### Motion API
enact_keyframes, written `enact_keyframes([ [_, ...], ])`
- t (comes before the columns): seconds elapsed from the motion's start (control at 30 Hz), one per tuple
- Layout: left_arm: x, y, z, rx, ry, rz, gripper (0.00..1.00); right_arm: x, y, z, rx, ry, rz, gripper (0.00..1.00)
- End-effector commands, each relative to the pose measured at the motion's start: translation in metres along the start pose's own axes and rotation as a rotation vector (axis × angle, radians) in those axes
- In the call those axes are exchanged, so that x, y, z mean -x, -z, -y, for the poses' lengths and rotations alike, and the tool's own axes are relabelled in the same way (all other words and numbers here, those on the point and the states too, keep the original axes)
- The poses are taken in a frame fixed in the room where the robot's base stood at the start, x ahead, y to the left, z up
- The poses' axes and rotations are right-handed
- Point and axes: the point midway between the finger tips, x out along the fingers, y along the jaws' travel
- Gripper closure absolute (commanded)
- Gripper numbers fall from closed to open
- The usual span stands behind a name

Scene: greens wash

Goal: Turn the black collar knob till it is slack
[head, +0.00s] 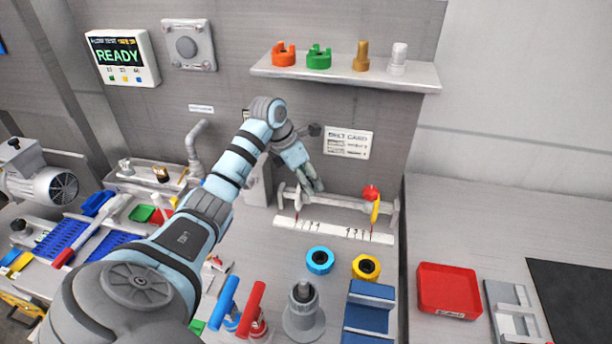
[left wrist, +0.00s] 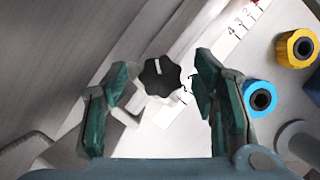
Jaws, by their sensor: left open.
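The black collar knob (left wrist: 160,76) is a lobed knob with a white mark on its face, seen in the left wrist view. It shows between the fingertips of my left gripper (left wrist: 163,68), with a visible gap to each finger. The gripper is open and holds nothing. In the head view my left gripper (head: 311,186) is at the left end of the rail (head: 340,202), and I cannot make out the black knob there. How far the fingertips are from the knob in depth is hard to tell. My right gripper is not in view.
A white numbered scale (head: 335,230) runs below the rail. A red knob (head: 371,192) and yellow disc (head: 375,210) sit at the rail's right end. A blue ring (head: 320,261) and yellow ring (head: 366,267) lie in front. A shelf (head: 345,72) is above.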

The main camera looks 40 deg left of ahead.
Motion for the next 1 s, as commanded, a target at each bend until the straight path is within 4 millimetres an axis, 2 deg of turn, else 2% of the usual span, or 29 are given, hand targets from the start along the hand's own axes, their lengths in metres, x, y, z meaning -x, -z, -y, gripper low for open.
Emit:
enact_keyframes([
  [0.1,0.0002,0.0001,0.0000,0.000,0.000,0.000,0.47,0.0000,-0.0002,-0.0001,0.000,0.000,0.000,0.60],
  [0.4,0.0003,0.0002,0.0000,0.000,0.000,0.000,0.95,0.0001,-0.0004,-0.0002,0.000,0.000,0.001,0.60],
  [0.57,0.0003,0.0001,-0.0008,-0.061,0.026,-0.001,0.95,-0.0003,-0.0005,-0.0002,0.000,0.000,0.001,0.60],
  [0.8,-0.0005,-0.0004,-0.0013,-0.349,0.147,0.001,0.95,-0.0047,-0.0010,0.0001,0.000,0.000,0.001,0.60],
  [1.0,0.0001,-0.0001,-0.0012,-0.387,0.160,0.001,0.95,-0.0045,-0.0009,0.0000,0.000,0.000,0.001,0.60],
])
